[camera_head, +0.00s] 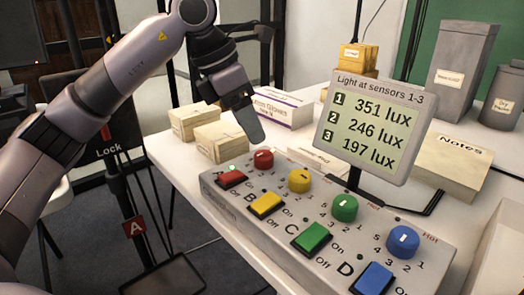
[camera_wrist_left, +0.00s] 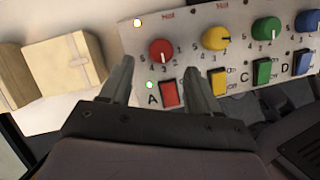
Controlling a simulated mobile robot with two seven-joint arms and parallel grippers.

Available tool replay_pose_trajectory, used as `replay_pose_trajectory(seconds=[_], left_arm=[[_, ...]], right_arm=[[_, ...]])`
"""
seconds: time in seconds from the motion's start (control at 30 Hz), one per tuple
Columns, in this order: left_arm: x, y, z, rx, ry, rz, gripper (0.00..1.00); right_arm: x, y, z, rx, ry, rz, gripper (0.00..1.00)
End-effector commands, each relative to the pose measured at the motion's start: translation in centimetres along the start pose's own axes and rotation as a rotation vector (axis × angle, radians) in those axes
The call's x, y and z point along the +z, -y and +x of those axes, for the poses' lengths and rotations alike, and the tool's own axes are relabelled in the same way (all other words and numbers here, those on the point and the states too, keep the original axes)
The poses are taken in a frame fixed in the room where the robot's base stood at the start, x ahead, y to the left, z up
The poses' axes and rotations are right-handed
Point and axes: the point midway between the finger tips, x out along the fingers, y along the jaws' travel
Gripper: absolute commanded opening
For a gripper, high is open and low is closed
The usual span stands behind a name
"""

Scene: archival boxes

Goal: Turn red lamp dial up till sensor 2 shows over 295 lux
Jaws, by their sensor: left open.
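The red dial (camera_head: 263,159) sits at the left end of the grey control box (camera_head: 225,190), above the red switch (camera_head: 231,177) marked A. In the left wrist view the red dial (camera_wrist_left: 162,50) lies just beyond my left fingertips, with its white mark pointing down. My left gripper (camera_head: 250,122) is open and empty above and behind the red dial; its fingers (camera_wrist_left: 160,82) show apart in the left wrist view. The display (camera_head: 370,125) reads 351 lux for sensor 1, 246 lux for sensor 2 and 197 lux for sensor 3. My right gripper is not visible.
Yellow (camera_head: 299,181), green (camera_head: 344,207) and blue (camera_head: 402,241) dials stand along the same box, each with a matching switch. Small cartons (camera_head: 220,140) stand on the white table behind. A Notes box (camera_head: 452,165) and grey bins (camera_head: 462,65) stand at the right.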

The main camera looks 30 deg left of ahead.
Motion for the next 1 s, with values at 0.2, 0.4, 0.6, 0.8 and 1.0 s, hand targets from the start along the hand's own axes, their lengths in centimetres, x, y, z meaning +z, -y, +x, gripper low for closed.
replay_pose_trajectory(seconds=[0.2, 0.4, 0.6, 0.8, 1.0], left_arm=[[-0.1, 0.1, 3.9, -0.005, -0.002, 0.002, 0.62], [0.0, 0.2, 5.9, -0.005, 0.001, 0.002, 0.62], [0.1, 0.2, 6.3, -0.005, 0.001, 0.003, 0.62], [0.1, 0.2, 6.3, -0.006, 0.002, 0.003, 0.42], [0.1, 0.2, 6.3, -0.006, 0.002, 0.003, 0.08]], right_arm=[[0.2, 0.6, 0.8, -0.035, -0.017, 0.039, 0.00], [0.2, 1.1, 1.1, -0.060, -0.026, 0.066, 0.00], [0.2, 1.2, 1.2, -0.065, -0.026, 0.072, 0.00], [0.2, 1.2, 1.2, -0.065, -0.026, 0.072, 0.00], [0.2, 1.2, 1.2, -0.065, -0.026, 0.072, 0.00]])
